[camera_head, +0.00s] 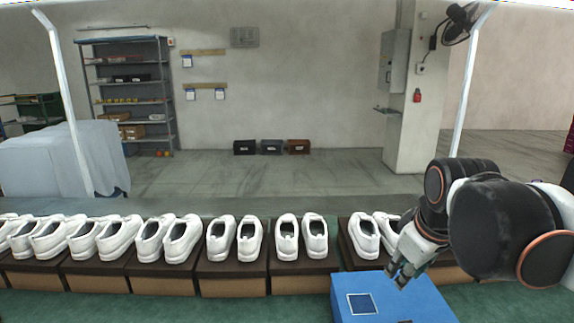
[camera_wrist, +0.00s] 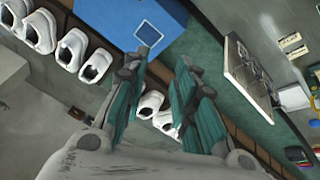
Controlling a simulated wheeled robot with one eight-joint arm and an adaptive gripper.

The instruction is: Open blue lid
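A blue box with a flat blue lid (camera_head: 420,303) stands on the green surface at the lower right of the head view. The lid lies flat and carries a dark square label with a white border. In the wrist view the blue lid (camera_wrist: 115,18) is at the top, left of centre. My gripper (camera_head: 402,276) is over the back part of the lid in the head view; whether it touches cannot be told. In the wrist view my gripper (camera_wrist: 165,65) has its two fingers apart with nothing between them.
A row of white shoes (camera_head: 237,236) stands on dark-topped boxes (camera_head: 233,277) behind the blue box. In the wrist view a metal-edged panel (camera_wrist: 248,78) lies right of the fingers. Green surface (camera_head: 200,309) is free left of the blue box.

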